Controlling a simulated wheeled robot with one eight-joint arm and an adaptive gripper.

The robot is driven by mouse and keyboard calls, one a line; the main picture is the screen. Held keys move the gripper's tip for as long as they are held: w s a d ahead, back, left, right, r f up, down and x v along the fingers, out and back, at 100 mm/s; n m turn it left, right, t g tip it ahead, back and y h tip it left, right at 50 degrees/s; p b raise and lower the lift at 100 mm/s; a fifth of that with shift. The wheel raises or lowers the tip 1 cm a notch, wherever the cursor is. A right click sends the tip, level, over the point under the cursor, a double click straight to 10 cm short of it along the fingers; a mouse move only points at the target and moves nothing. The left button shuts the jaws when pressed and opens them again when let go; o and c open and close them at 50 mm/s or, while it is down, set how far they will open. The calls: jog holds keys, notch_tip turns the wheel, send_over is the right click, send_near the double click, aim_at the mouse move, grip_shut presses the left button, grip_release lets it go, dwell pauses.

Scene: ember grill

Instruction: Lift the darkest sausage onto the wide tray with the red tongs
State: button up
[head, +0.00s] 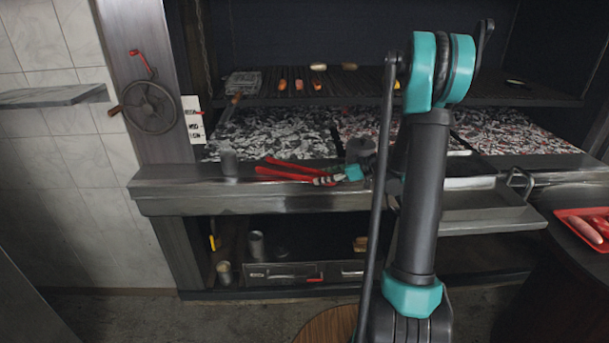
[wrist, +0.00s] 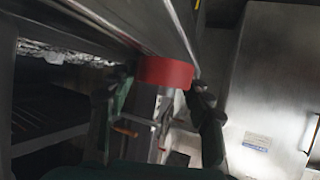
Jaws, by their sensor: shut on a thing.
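My gripper (head: 323,180) is at the front ledge of the grill, left of my arm. It is shut on the red tongs (head: 283,175), whose two red arms point left along the ledge. In the wrist view a red part of the tongs (wrist: 165,72) sits between the two fingers (wrist: 160,90). Several sausages lie on the upper grate, among them a left one (head: 283,85), a middle one (head: 299,85) and a right one (head: 317,84). They are too small to tell surely which is darkest. A wide steel tray-like surface (head: 490,218) extends at the right front, partly hidden by my arm.
Embers (head: 270,132) glow below the grate (head: 430,98). A handwheel (head: 150,107) is on the left post. A red tray (head: 575,215) with sausages is at far right. A drawer (head: 290,273) sits below.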

notch_tip(320, 180, up, 10)
dwell(0.8)
dwell(1.2)
